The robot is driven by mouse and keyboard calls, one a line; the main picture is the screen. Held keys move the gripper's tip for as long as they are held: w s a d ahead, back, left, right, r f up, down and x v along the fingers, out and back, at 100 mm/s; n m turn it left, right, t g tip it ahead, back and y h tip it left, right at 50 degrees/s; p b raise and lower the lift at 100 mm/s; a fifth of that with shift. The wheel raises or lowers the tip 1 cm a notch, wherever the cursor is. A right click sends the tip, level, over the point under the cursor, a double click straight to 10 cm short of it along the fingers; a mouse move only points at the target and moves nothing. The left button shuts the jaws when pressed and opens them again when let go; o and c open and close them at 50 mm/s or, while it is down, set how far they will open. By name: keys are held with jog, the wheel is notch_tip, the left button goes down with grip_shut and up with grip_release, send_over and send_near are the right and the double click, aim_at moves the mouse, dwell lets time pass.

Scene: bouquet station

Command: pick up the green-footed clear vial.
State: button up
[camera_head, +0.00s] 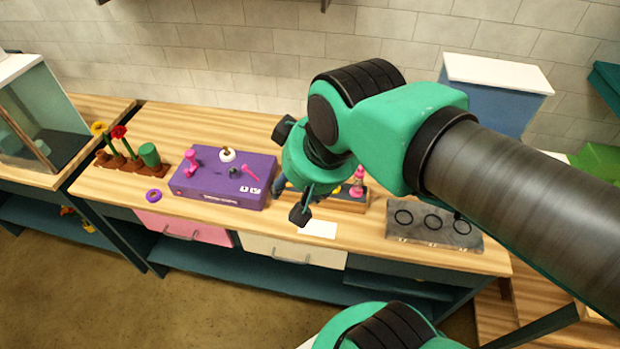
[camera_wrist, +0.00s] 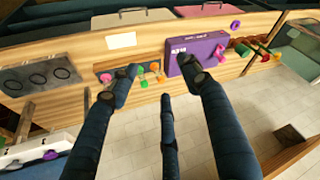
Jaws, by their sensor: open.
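The wooden holder (camera_head: 345,204) sits on the workbench, partly hidden behind my gripper in the head view. A pink-footed piece (camera_head: 357,184) stands at its right end. In the wrist view the holder (camera_wrist: 118,68) carries several small pieces with orange, pink and green parts. A small green piece (camera_wrist: 143,84) shows near my left finger, but I cannot tell whether it is the foot of the clear vial. My gripper (camera_wrist: 160,68) is open and empty, with its fingers above the bench around the holder's right part in that view.
A purple box (camera_head: 225,183) with small tools stands left of the holder. Flowers and a green cylinder (camera_head: 150,155) are farther left, with a purple ring (camera_head: 154,196) in front. A grey slab with rings (camera_head: 433,238) lies right, and a white card (camera_head: 318,229) in front.

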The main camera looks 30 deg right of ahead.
jog(key=w+d+f+m+g+y+p, duration=0.2)
jog(key=w+d+m+p, duration=0.65)
jog(key=w+m, duration=0.45)
jog(key=w+d+f+m+p, duration=0.2)
jog(key=d+f+m+p, duration=0.1)
jog(key=d+f+m, duration=0.2)
jog(key=w+d+f+m+y+p, duration=0.1)
jog(key=w+d+f+m+p, duration=0.2)
jog(key=d+m, duration=0.5)
notch_tip(320, 180, down, 3)
jog(key=shift+r+p, duration=0.2)
jog(key=shift+p, duration=0.5)
jog(key=x, duration=0.8)
jog(key=shift+f+b, duration=0.25)
jog(key=shift+b, duration=0.05)
jog(key=shift+a, duration=0.1)
